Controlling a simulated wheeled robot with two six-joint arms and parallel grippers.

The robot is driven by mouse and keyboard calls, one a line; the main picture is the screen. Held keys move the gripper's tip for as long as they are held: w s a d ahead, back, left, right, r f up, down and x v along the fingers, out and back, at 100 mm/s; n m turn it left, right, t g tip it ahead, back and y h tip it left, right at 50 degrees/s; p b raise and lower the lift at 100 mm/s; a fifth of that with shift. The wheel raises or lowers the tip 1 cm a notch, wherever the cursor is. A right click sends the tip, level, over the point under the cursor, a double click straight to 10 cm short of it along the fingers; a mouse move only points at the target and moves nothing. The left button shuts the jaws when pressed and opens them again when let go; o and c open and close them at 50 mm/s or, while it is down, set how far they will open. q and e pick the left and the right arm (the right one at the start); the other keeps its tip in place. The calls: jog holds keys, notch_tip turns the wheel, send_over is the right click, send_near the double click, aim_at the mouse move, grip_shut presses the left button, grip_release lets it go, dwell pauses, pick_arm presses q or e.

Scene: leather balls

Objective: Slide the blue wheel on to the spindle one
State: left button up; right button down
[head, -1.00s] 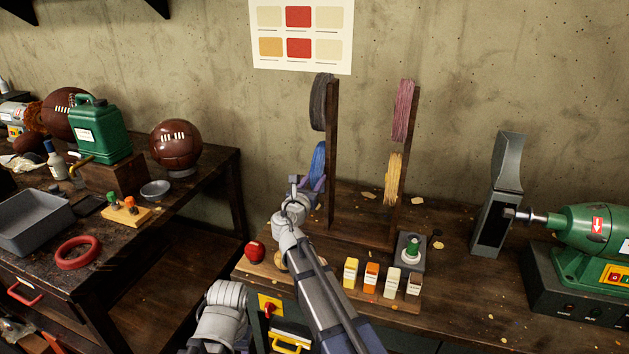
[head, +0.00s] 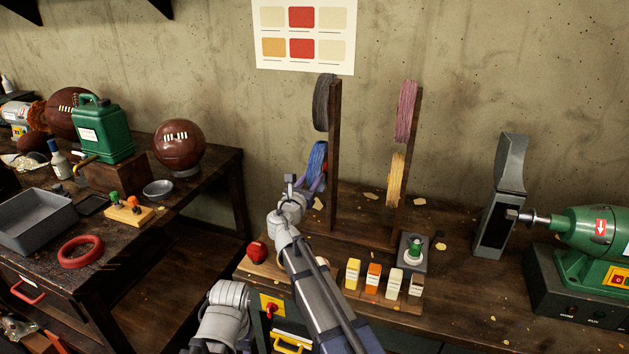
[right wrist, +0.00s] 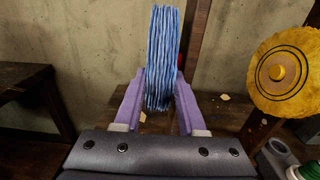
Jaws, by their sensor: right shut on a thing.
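The blue wheel (head: 317,163) is a thick disc of blue cloth at the lower left of the wooden rack, close beside its left post. My right gripper (head: 316,183) is shut on its lower part. In the right wrist view the blue wheel (right wrist: 161,55) stands upright and edge-on between the two purple fingers of my right gripper (right wrist: 158,95). I cannot tell whether it still sits on a rack peg. A bare metal spindle (head: 532,217) sticks out leftward from the green machine (head: 585,235) at the right. No label marks it as one. My left gripper is not in view.
The rack (head: 333,150) also holds a grey wheel (head: 323,100), a pink wheel (head: 405,110) and a yellow wheel (head: 396,178). A grey hood (head: 505,185) stands left of the spindle. Several small coloured blocks and a green-topped switch (head: 413,248) are at the bench front.

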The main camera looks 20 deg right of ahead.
jog(key=w+a, duration=0.1)
jog(key=a, duration=0.1)
jog(key=w+a, duration=0.2)
jog(key=shift+a, duration=0.2)
dwell(1.1)
dwell(0.5)
